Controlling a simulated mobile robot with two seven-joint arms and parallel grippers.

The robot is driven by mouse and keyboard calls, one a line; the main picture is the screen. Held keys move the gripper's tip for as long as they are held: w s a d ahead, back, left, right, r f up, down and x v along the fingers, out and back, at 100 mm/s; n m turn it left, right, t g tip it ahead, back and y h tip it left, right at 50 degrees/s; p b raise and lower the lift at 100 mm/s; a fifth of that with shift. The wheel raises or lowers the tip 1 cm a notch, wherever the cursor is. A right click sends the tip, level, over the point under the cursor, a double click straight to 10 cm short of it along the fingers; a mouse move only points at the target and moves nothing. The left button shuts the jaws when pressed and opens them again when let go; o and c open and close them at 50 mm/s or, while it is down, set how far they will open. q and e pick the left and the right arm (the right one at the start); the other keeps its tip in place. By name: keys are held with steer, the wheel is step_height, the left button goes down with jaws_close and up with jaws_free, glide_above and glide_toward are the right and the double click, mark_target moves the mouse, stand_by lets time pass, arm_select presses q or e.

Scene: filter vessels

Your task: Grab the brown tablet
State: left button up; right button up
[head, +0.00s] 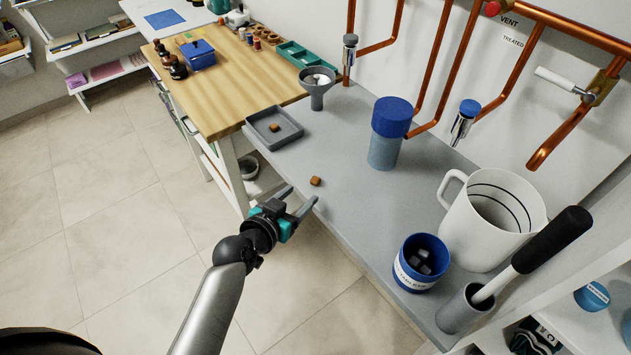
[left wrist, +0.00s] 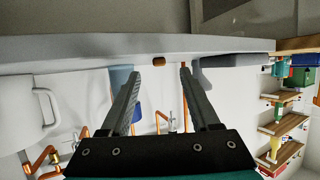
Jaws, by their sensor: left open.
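A small brown tablet (head: 315,181) lies on the grey counter near its front edge. It also shows in the left wrist view (left wrist: 159,61), between the lines of my two fingers and past their tips. My left gripper (head: 302,194) is open and empty at the counter's front edge, its fingers pointing toward this tablet without closing around it. Another brown piece (head: 273,127) lies in a shallow grey tray (head: 297,134) farther back. My right gripper is in neither view.
A blue-lidded jar (head: 386,145), a funnel (head: 317,98), a white jug (head: 484,232), a blue tub (head: 408,279) of dark tablets and a grey holder (head: 457,314) with a black-handled tool stand on the counter. Copper pipes (head: 460,70) run along the wall. Counter around the tablet is clear.

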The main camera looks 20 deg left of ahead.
mark_target(315, 179)
arm_select(q)
steer(key=x, duration=0.2)
steer(key=r+x, duration=0.1)
steer(key=x, duration=0.1)
steer(key=shift+w+d+f, duration=0.1)
steer(key=shift+w+d, duration=0.1)
steer(key=shift+w, duration=0.3)
steer(key=shift+w+d+f+b, duration=0.15)
steer(key=shift+w+f+b, duration=0.1)
steer(key=shift+w+b, duration=0.25)
steer(key=shift+w, duration=0.1)
jaws_close()
